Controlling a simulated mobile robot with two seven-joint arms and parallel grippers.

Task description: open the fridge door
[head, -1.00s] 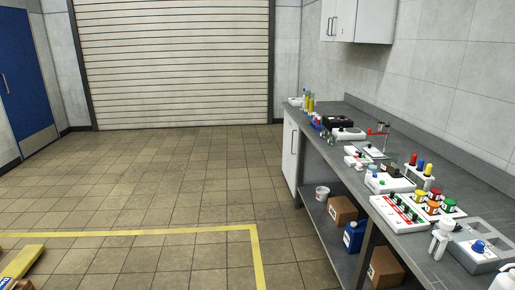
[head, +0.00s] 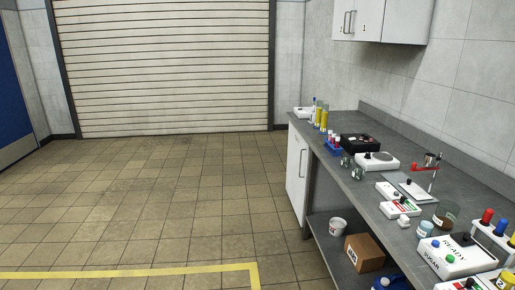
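No gripper of mine shows in the head view. No thing in view is clearly marked as a fridge. A white door front (head: 296,163) with a dark vertical handle stands under the far end of the grey bench; it looks shut. I cannot tell whether it is the fridge door.
The grey bench (head: 398,167) runs along the right wall with lab devices on top. A white bucket (head: 337,228) and a cardboard box (head: 364,253) sit on its lower shelf. The tiled floor (head: 150,205) is clear up to the roller shutter (head: 165,65); yellow tape (head: 130,271) crosses it.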

